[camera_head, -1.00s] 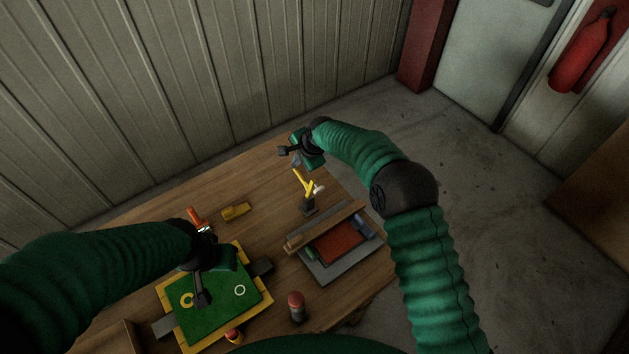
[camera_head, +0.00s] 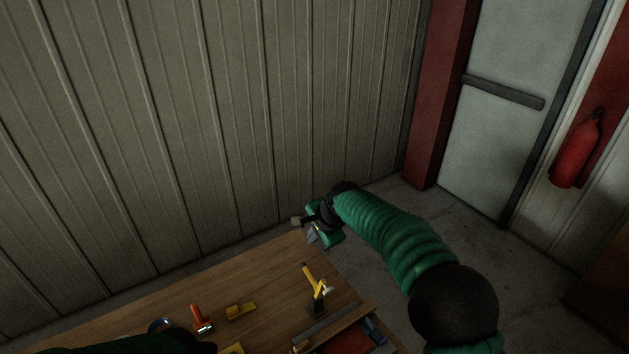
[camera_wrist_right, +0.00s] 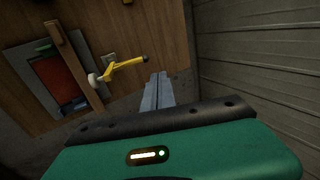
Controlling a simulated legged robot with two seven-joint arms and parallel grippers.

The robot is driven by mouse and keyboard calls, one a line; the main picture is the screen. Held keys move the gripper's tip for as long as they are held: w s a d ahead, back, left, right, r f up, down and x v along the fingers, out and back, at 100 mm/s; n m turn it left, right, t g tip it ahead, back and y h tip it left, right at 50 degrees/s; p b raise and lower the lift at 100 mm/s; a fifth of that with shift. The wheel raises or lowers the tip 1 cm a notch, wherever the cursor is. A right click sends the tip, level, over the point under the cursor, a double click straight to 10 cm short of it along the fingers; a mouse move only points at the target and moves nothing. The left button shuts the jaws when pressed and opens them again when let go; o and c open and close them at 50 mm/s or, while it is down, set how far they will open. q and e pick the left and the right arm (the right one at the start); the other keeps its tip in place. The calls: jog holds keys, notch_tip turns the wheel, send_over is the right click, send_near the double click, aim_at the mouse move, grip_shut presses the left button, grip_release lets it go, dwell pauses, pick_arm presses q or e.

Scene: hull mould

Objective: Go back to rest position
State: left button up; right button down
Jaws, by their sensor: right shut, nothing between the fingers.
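My right gripper (camera_head: 313,238) is at the far right corner of the wooden table, above its edge, near the wall. In the right wrist view its two fingers (camera_wrist_right: 158,92) lie together with nothing between them. A yellow-handled tool (camera_head: 314,281) stands in a dark holder on the table, apart from the gripper; it also shows in the right wrist view (camera_wrist_right: 124,68). My left arm shows only as a dark green piece at the lower left edge of the head view, and its gripper cannot be made out.
The wooden table (camera_head: 230,285) carries an orange-handled tool (camera_head: 198,315), a yellow piece (camera_head: 240,311) and a tray with a red inside (camera_wrist_right: 55,85). A ribbed wall (camera_head: 200,120) rises behind. A fire extinguisher (camera_head: 576,150) hangs at the right.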

jog(key=s+d+f+n+h, duration=0.1)
jog(key=s+d+f+n, duration=0.1)
jog(key=s+d, duration=0.5)
jog(key=s+d+f+n+g+h, duration=0.1)
jog(key=s+d+n, duration=0.4)
jog(key=s, duration=1)
jog(key=s+d+f+n+g+h, duration=0.1)
jog(key=s+d+f+n, duration=0.3)
jog(key=s+d, duration=0.5)
jog(key=shift+s+b, duration=0.35)
jog(key=shift+s, duration=0.65)
jog(key=shift+a+f, duration=0.1)
jog(key=shift+a, duration=0.2)
